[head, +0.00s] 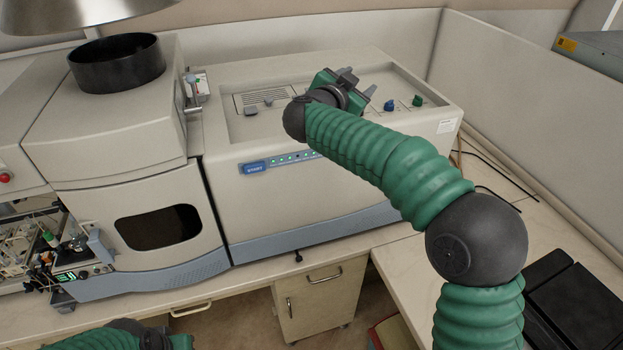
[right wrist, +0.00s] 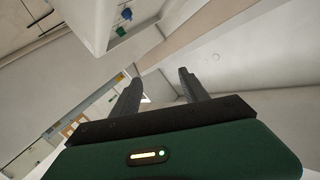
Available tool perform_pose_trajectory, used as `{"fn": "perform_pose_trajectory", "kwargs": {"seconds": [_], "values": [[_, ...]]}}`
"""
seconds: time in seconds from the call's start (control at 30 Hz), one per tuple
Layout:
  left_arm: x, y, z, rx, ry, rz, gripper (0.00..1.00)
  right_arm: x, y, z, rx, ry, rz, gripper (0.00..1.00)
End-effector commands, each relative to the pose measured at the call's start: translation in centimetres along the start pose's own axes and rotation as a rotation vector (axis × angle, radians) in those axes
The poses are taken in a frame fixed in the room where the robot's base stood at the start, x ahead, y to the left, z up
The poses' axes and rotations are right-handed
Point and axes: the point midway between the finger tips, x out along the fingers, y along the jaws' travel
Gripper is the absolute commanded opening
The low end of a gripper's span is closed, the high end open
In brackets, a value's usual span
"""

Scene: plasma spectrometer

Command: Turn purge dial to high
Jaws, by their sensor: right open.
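My right gripper (head: 359,80) is over the recessed top panel of the large beige spectrometer (head: 300,190); it is open and empty. Its two dark fingers (right wrist: 158,85) stand apart in the right wrist view. A blue dial (head: 389,105) and a green dial (head: 416,99) sit on the panel to the right of the gripper. Both show small at the top of the right wrist view, blue (right wrist: 126,13) and green (right wrist: 121,31). I cannot read labels, so I cannot tell which is the purge dial. Part of the panel is hidden behind the gripper and arm.
Grey knobs (head: 251,110) sit on the panel's left part, beside a vented plate. A row of green lights and a blue start button (head: 254,168) are on the front. A taller unit (head: 115,120) with a black ring stands left. Partition walls (head: 520,110) enclose the back and right.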

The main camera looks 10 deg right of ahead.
Motion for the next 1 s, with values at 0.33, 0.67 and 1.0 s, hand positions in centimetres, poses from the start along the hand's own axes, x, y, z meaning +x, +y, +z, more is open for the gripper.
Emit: {"fn": "perform_pose_trajectory", "kwargs": {"seconds": [0.33,0.67,1.0], "values": [[3.7,0.0,0.8,0.0,0.001,0.0,0.0,-2.8,-2.0,7.4,-0.155,-0.035,-0.327,0.52],[5.9,0.0,1.4,0.0,0.0,0.0,0.0,-5.0,-1.0,15.0,-0.283,-0.163,-0.492,0.52],[7.2,0.0,1.7,0.0,0.001,0.0,0.0,-7.1,1.5,20.1,-0.373,-0.283,-0.568,0.52]]}}
